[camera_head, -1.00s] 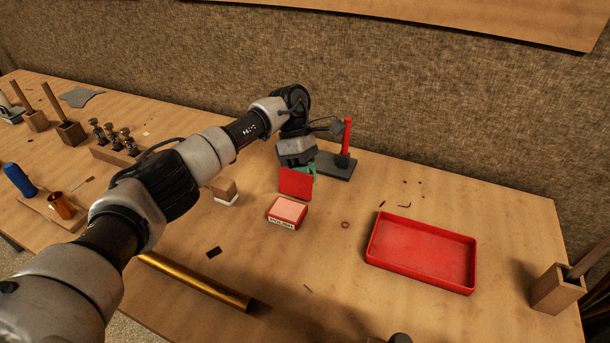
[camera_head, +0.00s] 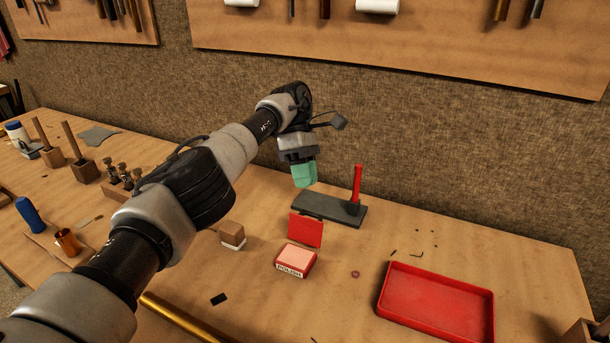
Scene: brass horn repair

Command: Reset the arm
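My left arm comes in from the left and reaches over the bench. My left gripper (camera_head: 304,175), with teal fingertips, hangs above the bench, behind and above the upright red panel (camera_head: 306,230). The fingers look close together, but I cannot tell whether they are shut or hold anything. The red box labelled "POLISH" (camera_head: 296,260), with a pale pink top, lies in front of the panel. My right gripper is not in view.
A dark base with a red post (camera_head: 357,186) stands just right of the gripper. A red tray (camera_head: 436,302) lies at the right. A wooden block (camera_head: 232,235), brass tube (camera_head: 180,318) and copper cup (camera_head: 67,242) are near my arm. A tool board (camera_head: 400,45) hangs behind.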

